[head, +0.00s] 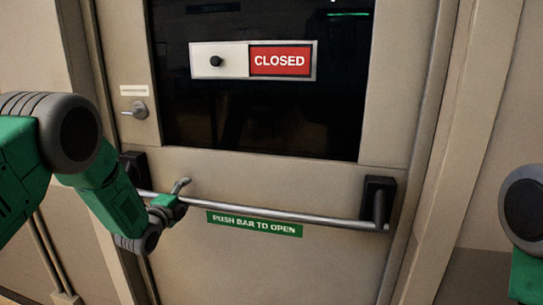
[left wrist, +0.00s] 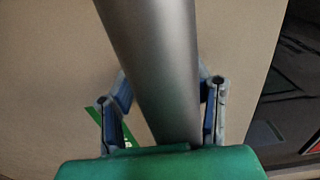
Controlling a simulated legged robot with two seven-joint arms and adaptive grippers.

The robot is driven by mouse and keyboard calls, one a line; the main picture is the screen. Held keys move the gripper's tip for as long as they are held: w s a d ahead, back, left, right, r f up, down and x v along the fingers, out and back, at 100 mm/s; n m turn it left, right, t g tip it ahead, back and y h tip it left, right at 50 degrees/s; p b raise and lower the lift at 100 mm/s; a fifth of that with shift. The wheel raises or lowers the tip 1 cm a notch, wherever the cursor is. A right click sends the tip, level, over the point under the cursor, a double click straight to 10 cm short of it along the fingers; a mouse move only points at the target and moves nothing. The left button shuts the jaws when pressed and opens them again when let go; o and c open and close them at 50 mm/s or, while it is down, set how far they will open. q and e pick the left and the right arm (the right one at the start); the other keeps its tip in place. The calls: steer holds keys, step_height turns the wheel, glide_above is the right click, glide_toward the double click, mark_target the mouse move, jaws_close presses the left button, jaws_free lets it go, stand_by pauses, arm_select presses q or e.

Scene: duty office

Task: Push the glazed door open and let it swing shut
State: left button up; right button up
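The glazed door (head: 280,265) is beige with a dark glass pane (head: 260,115) and stands shut in its frame. A grey push bar (head: 300,216) runs across it between two black end brackets. My left gripper (head: 180,187) is at the bar's left part. In the left wrist view, the bar (left wrist: 160,60) lies between the gripper's two fingers (left wrist: 163,85), with some gap beside it. The far fingertips are partly hidden by the bar, so contact is unclear. My right gripper is out of view; only part of my right arm shows at the right edge.
A red CLOSED sign (head: 280,60) is on the pane. Door frame posts and wall flank the door on both sides.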

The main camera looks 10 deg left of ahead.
mark_target(190, 186)
arm_select(q)
steer(key=shift+w+r, duration=0.25)
steer(key=shift+w, duration=0.35)
steer(key=shift+w+b, duration=1.7)
steer(key=shift+w, duration=0.45)
steer(key=shift+w+d+b, duration=0.15)
steer(key=shift+w+b, duration=0.4)
steer(key=w+d+b, duration=0.1)
steer(key=w+b, duration=0.7)
steer(key=w, duration=0.3)
steer(key=shift+w+d+b, duration=0.2)
steer(key=shift+w+b, duration=0.1)
steer(key=shift+b, duration=0.1)
